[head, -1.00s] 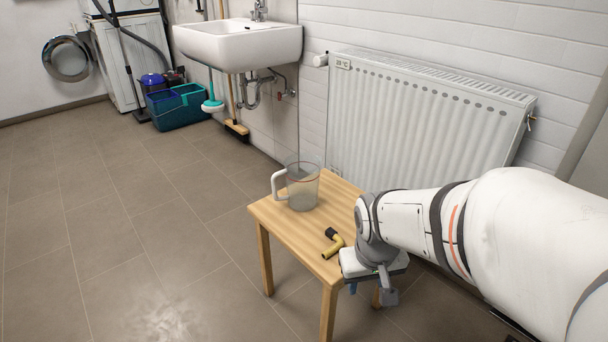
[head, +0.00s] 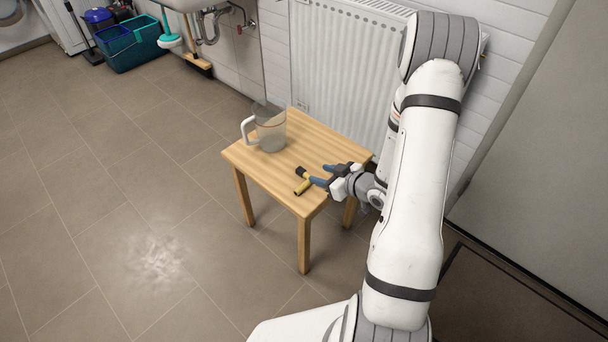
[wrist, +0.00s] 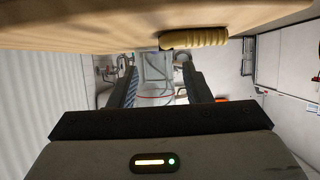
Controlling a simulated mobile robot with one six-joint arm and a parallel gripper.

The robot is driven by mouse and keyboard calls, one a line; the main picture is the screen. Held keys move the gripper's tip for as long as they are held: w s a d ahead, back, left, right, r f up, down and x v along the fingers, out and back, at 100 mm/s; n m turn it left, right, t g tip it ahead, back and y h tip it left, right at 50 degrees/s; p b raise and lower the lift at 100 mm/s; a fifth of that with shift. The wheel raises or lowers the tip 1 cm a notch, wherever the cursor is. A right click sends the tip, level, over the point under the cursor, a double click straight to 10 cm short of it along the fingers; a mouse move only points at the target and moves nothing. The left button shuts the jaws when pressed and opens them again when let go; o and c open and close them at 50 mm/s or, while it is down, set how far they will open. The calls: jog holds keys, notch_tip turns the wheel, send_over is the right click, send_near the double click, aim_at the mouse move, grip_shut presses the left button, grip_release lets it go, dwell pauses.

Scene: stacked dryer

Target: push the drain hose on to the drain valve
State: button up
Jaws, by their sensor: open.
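The drain hose, a short bent yellow piece with a black end (head: 303,184), lies on the wooden stool (head: 240,155) near its front edge. In the wrist view a ribbed tan length of it (wrist: 195,39) shows at the top right. My gripper (head: 322,175) is open at the stool's right side, its blue-padded fingers close beside the hose. In the wrist view nothing is held between the fingers (wrist: 163,85). I cannot tell whether they touch the hose. A small red-handled fitting (head: 250,24) shows on the wall under the sink; I cannot tell whether it is the drain valve.
A clear measuring jug (head: 270,130) with a white handle stands on the stool behind the hose. A white radiator (head: 340,65) is on the wall behind. A broom (head: 197,62) and a teal bucket (head: 130,45) stand at the back left. The tiled floor at left is clear.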

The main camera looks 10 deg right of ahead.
aim_at(301, 169)
jog(key=shift+s+a+r, duration=0.1)
jog(key=shift+a, duration=0.05)
jog(key=shift+w+a+y, duration=0.2)
jog(key=shift+y, duration=0.2)
jog(key=b+x, duration=0.1)
jog(key=x, duration=0.1)
jog(key=b+x, duration=0.1)
jog(key=x, duration=0.1)
jog(key=b+x, duration=0.1)
jog(key=x, duration=0.1)
jog(key=shift+w+a+f, duration=0.1)
jog(key=shift+a+f, duration=0.1)
jog(key=shift+f, duration=0.15)
jog(key=shift+w+a, duration=0.15)
jog(key=shift+w, duration=0.15)
grip_shut()
